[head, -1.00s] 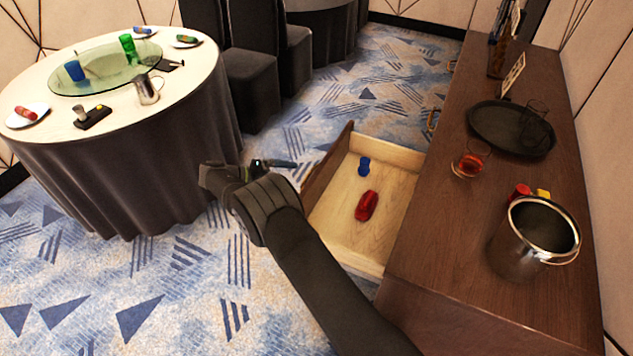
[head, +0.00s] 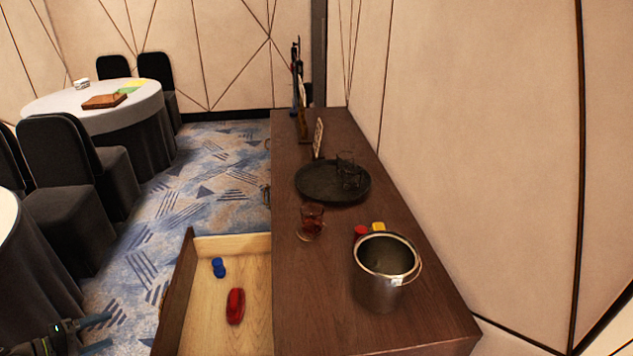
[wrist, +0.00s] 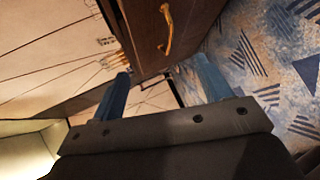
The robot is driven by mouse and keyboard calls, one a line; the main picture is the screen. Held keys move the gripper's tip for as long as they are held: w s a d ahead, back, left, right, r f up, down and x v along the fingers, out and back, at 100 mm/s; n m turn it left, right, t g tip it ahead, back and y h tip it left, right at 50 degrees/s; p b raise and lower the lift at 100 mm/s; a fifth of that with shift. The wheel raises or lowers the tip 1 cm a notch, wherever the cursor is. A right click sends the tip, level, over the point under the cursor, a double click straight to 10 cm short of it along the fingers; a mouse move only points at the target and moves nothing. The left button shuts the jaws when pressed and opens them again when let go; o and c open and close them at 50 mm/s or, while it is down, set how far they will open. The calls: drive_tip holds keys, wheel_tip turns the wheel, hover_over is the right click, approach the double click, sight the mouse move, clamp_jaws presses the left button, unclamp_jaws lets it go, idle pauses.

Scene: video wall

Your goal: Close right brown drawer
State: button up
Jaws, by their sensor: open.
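The brown drawer (head: 178,290) stands pulled out from the left side of the dark wooden sideboard (head: 300,270). Its pale wooden inside holds a blue object (head: 218,267) and a red object (head: 235,306). My gripper (head: 104,332) is at the lower left of the head view, to the left of the drawer front and apart from it. In the wrist view my gripper (wrist: 163,86) is open, with nothing between its two blue fingers. Beyond the fingers is a dark brown panel (wrist: 142,22) with a brass handle (wrist: 167,30); neither finger visibly touches it.
On the sideboard are a metal bucket (head: 380,290), a glass with reddish-brown liquid (head: 311,222), a black tray (head: 325,188) and small red and yellow items. Black chairs (head: 70,210) and a round table (head: 60,105) stand at the left. Patterned carpet lies clear beside the drawer.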

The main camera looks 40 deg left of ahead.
drive_tip(key=shift+w, duration=0.1)
drive_tip(key=c, duration=1.1)
drive_tip(key=shift+w+r+n+g, duration=0.15)
drive_tip(key=shift+n+g, duration=0.25)
drive_tip(key=c, duration=0.3)
drive_tip(key=shift+w+d+r+n+g, duration=0.1)
drive_tip(key=shift+w+d+n+g, duration=0.1)
drive_tip(key=shift+n+g, duration=0.3)
clamp_jaws()
drive_tip(key=s+d+r+n+g+h, duration=0.15)
drive_tip(key=d+r+n+g, duration=0.25)
drive_tip(key=d+n+g, duration=0.5)
drive_tip(key=w+d+f+m+g, duration=0.1)
drive_tip(key=w+d+f, duration=0.3)
drive_tip(key=f, duration=0.5)
drive_tip(key=shift+f, duration=0.4)
